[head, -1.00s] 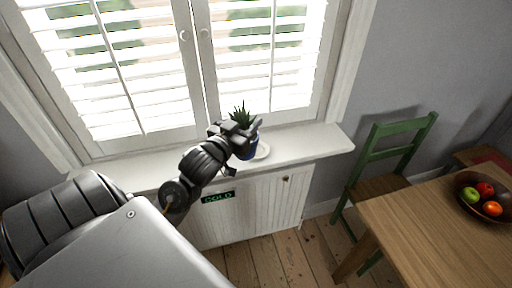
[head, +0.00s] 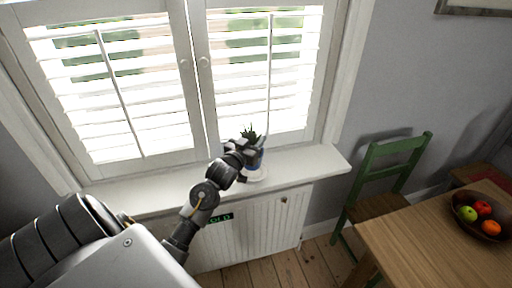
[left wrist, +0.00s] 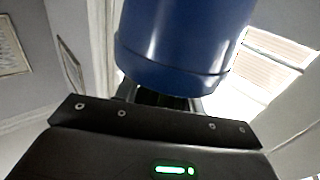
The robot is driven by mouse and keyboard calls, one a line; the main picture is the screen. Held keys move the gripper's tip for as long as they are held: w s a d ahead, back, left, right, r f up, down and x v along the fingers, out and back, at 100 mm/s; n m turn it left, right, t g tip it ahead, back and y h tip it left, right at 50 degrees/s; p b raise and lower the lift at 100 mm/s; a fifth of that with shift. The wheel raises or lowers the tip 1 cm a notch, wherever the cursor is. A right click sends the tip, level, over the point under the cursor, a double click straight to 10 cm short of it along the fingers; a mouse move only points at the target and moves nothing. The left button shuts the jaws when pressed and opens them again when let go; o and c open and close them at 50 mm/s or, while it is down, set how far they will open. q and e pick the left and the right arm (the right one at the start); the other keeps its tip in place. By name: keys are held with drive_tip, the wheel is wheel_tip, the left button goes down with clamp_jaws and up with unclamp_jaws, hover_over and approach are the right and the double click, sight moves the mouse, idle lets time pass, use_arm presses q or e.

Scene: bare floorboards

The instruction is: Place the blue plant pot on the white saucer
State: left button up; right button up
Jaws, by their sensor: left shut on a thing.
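The blue plant pot (head: 257,159) holds a spiky green plant (head: 249,133) and is upright at the window sill. My left gripper (head: 250,151) is shut on the pot, and its fingers hide part of it. In the left wrist view the blue pot (left wrist: 180,45) fills the top middle, right in front of the gripper (left wrist: 165,97). The white saucer (head: 258,176) lies on the sill under the pot and is partly hidden. I cannot tell whether the pot touches the saucer. My right gripper is not in view.
The white window sill (head: 305,165) is clear to the right of the saucer. Shuttered windows (head: 240,80) stand behind it. A green chair (head: 385,175) and a wooden table (head: 425,245) with a fruit bowl (head: 470,222) are at the right.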

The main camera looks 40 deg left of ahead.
use_arm(q)
drive_tip(key=shift+w+a+f, duration=0.2)
drive_tip(key=shift+w+f, duration=0.65)
drive_tip(key=shift+f, duration=0.2)
wheel_tip(320, 180, down, 2)
drive_tip(key=shift+f+p, duration=0.1)
drive_tip(key=shift+p, duration=0.6)
drive_tip(key=shift+s+f, duration=0.1)
drive_tip(key=shift+f, duration=0.2)
drive_tip(key=o, duration=1.3)
drive_tip(key=shift+f, duration=0.1)
drive_tip(key=shift+s, duration=0.1)
drive_tip(key=s+b, duration=0.1)
drive_tip(key=s, duration=0.3)
drive_tip(key=s+d, duration=0.1)
drive_tip(key=s, duration=0.2)
drive_tip(key=s+d+b, duration=0.1)
drive_tip(key=s, duration=0.3)
drive_tip(key=shift+s+d+b, duration=0.1)
drive_tip(key=shift+s+b, duration=0.2)
